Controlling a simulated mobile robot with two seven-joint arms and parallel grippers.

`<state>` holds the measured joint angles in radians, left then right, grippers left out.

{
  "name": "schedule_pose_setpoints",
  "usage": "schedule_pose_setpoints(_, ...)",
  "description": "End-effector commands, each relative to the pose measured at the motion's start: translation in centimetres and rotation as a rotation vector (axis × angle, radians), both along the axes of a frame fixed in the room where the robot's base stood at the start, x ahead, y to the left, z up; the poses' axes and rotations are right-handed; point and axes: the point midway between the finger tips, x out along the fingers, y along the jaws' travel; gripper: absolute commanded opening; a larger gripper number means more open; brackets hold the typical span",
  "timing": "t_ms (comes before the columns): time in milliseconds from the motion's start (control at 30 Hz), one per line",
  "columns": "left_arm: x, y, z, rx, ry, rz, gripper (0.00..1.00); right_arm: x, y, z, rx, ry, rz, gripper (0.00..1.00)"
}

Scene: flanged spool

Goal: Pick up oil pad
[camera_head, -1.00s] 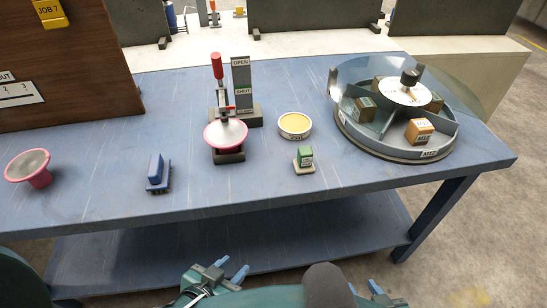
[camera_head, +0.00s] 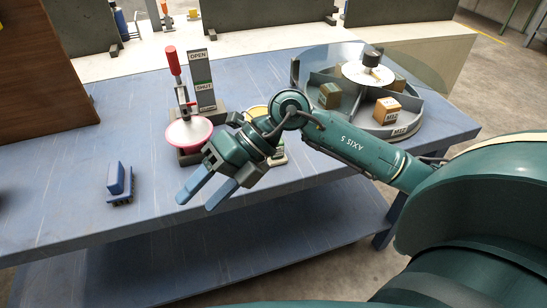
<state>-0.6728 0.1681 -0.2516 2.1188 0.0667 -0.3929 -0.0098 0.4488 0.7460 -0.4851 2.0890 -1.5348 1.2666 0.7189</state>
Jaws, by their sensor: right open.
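A round yellow pad in a white dish (camera_head: 257,112), which looks like the oil pad, is mostly hidden behind my right arm. A small green block that stood in front of it earlier is hidden by the arm too; only a bit of its pale base (camera_head: 279,155) shows. My right gripper (camera_head: 199,201) is open and empty, its blue fingers pointing down and left over the table's front edge. It is left of and nearer than the pad. My left gripper is not in view.
A pink flanged spool (camera_head: 188,133) sits in a red-handled clamp beside an OPEN/SHUT post (camera_head: 204,80). A blue block (camera_head: 119,183) stands on the left. A round divided carousel (camera_head: 430,112) with boxes stands at the right. The blue table (camera_head: 60,210) is clear at front left.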

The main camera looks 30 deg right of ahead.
Motion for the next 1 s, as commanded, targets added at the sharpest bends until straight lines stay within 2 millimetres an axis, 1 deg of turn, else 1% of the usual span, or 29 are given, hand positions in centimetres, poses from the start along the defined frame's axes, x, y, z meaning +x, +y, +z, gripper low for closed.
schedule_pose_setpoints(33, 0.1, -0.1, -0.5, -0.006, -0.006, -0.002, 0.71, 1.7, -3.2, -0.8, -0.204, -0.064, -0.032, 0.56)
schedule_pose_setpoints(67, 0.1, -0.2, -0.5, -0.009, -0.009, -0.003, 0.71, 2.7, -5.3, -1.0, -0.319, -0.089, -0.065, 0.56)
schedule_pose_setpoints(100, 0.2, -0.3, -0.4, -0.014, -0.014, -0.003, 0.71, 3.8, -8.0, -0.9, -0.458, -0.115, -0.118, 0.56)
schedule_pose_setpoints(167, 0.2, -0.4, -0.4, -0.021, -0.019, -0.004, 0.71, 5.2, -11.8, -0.1, -0.632, -0.144, -0.21, 0.56)
schedule_pose_setpoints(200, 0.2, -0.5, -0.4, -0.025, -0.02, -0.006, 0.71, 5.9, -14.1, 0.6, -0.725, -0.159, -0.273, 0.56)
schedule_pose_setpoints(300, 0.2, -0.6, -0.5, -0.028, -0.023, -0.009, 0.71, 6.8, -18.1, 2.4, -0.883, -0.177, -0.405, 0.56)
schedule_pose_setpoints(333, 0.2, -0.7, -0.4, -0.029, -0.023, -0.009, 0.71, 6.9, -18.9, 2.8, -0.913, -0.181, -0.433, 0.56)
schedule_pose_setpoints(400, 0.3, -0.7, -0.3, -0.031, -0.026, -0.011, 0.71, 7.1, -20.1, 3.2, -0.955, -0.182, -0.478, 0.56)
schedule_pose_setpoints(467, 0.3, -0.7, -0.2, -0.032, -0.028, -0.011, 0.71, 7.3, -20.6, 2.9, -0.972, -0.18, -0.494, 0.56)
schedule_pose_setpoints(700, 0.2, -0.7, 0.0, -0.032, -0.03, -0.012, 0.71, 8.9, -21.0, -1.3, -0.974, -0.177, -0.493, 0.56)
schedule_pose_setpoints(800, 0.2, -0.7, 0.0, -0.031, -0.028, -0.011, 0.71, 9.5, -21.1, -2.6, -0.971, -0.179, -0.492, 0.56)
schedule_pose_setpoints(1000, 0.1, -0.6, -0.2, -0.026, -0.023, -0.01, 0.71, 10.0, -21.1, -3.9, -0.97, -0.181, -0.492, 0.56)
